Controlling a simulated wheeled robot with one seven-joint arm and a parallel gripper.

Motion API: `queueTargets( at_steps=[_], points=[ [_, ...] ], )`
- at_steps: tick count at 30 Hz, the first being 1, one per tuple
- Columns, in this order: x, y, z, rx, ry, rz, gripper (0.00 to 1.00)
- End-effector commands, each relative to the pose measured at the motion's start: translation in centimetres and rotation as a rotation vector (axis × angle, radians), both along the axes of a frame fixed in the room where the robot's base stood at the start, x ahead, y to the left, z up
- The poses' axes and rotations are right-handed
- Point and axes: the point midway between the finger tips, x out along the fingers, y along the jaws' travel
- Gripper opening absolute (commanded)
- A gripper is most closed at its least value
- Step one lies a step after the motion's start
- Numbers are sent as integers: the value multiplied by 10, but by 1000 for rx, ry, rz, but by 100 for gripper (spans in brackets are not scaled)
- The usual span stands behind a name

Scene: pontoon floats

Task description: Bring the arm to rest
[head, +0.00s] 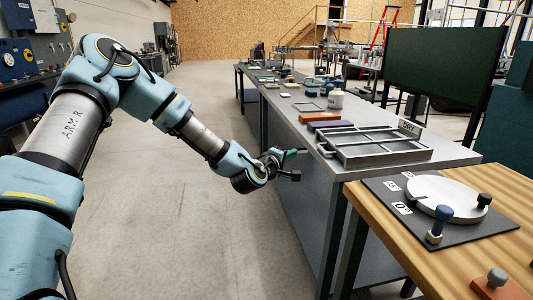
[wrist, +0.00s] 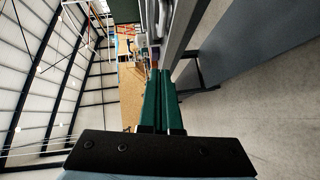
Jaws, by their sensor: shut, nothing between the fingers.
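My gripper (head: 291,155) is at the end of my blue and grey arm, in the middle of the head view. It hangs over the floor just left of the grey workbench's edge, a little apart from it. In the wrist view its two green fingers (wrist: 163,100) lie side by side, shut, with nothing visible between them. My arm is bent: it rises at the left of the head view, then slopes down to the right toward the bench.
A wooden table (head: 470,255) with a round dial plate (head: 430,193) stands at front right. A dark green board (head: 440,65) stands behind. The floor (head: 190,215) at left is clear.

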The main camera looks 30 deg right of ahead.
Motion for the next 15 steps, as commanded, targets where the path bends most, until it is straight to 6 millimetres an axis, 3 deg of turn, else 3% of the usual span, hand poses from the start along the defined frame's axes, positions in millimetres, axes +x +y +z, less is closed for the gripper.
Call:
queueTargets(
  at_steps=[7,10,13,15],
  points=[
    [0,4,0,13,-6,-3,0],
    [4,17,-5,92,-42,-24,0],
    [15,51,-15,256,-104,-60,0],
    [25,88,-24,409,-151,-88,0]
  ],
)
